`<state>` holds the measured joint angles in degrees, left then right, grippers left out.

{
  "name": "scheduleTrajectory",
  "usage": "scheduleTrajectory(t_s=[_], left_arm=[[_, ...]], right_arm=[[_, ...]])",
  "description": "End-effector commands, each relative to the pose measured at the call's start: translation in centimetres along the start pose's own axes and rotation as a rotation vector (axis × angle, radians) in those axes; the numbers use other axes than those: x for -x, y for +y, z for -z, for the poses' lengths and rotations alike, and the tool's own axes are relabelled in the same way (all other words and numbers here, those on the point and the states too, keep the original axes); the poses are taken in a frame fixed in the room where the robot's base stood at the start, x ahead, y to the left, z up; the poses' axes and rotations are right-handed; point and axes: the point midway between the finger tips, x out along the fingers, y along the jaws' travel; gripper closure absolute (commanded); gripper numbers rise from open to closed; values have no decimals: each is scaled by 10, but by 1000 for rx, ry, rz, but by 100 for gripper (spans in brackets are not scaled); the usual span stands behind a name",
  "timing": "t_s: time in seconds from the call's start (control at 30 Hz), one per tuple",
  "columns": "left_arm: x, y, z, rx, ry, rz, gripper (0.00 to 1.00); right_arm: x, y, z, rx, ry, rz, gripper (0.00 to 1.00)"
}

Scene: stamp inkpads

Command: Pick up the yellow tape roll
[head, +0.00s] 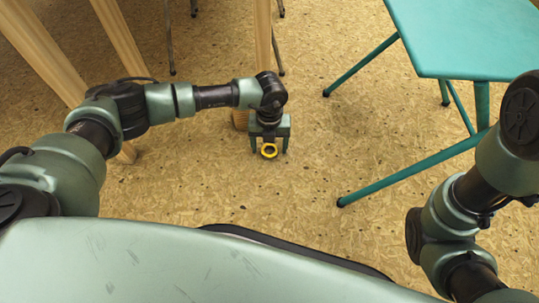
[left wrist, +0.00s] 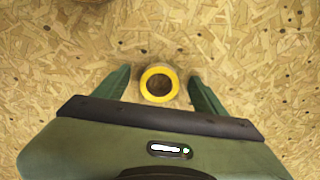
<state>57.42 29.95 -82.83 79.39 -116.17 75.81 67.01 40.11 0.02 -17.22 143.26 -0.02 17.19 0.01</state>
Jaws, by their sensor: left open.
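The yellow tape roll (head: 269,151) lies on the floor below my left gripper (head: 269,148) in the head view. In the left wrist view the roll (left wrist: 158,72) shows as a yellow ring, with its hole facing the camera. My left gripper (left wrist: 158,88) is open, pointing down, with one green finger on each side of the roll. A gap shows between the roll and both fingers. I cannot tell how far the fingertips are above the floor. My right gripper is out of view; only part of my right arm shows at the right.
The floor (head: 330,130) is speckled board and clear around the roll. A teal table (head: 480,40) with slanted teal legs stands at the upper right. Wooden legs (head: 120,40) stand at the upper left, one close behind my left gripper. Thin dark metal legs show at the top.

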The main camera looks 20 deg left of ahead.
Motion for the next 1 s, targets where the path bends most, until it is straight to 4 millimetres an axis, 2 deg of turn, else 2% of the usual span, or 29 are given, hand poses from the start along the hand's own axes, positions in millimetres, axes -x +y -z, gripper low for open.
scheduleTrajectory(t_s=[0.17,0.3,0.4,0.77,0.87,1.0], left_arm=[[2,0,0,0,-1,0,29],[2,0,0,0,-1,0,68],[2,0,0,0,-1,0,93],[7,0,0,0,-1,0,93],[16,0,0,0,-1,0,93],[38,0,0,-1,-1,0,93]], right_arm=[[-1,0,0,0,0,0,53],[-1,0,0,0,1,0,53],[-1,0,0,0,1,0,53],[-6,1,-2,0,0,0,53],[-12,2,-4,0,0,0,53],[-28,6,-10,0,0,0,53]])
